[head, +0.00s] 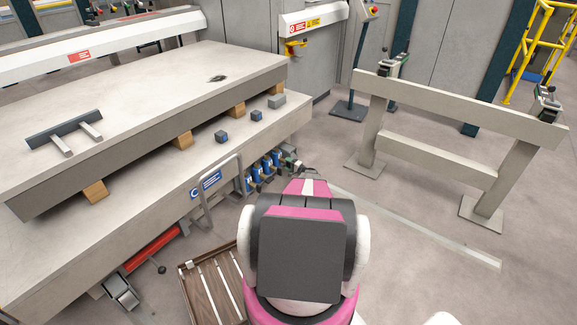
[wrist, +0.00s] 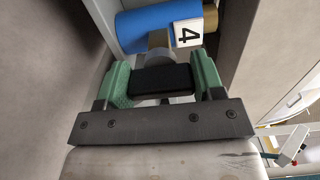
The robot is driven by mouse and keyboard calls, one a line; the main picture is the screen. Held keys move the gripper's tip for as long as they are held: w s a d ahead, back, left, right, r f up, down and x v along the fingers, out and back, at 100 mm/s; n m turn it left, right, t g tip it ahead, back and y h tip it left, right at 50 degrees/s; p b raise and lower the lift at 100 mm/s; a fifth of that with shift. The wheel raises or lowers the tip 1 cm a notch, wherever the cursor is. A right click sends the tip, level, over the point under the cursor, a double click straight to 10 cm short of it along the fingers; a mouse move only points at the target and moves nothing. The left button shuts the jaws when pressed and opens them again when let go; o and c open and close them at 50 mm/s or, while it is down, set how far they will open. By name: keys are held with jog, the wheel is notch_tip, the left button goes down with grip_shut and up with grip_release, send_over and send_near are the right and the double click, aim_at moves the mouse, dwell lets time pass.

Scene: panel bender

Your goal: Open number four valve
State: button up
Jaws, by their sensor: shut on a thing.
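In the wrist view, the number four valve shows as a blue cylinder (wrist: 150,28) with a white tag marked 4 (wrist: 187,33) beside it. A black handle (wrist: 160,80) sits on a grey stem in front of the cylinder. My gripper (wrist: 163,76) has one green finger on each side of the handle and is shut on it. In the head view, several blue valves (head: 266,166) stand in a row under the machine's side. My gripper (head: 290,160) is at the right end of that row, partly hidden by my arm.
A grey bar guard (head: 206,200) stands left of the valves, by a blue sign (head: 206,184). The machine table (head: 150,95) overhangs them.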

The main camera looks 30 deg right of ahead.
dwell(0.4)
jog(key=o, duration=0.9)
jog(key=shift+s, duration=0.1)
jog(key=v, duration=1)
jog(key=shift+s+d, duration=0.1)
jog(key=shift+s, duration=0.2)
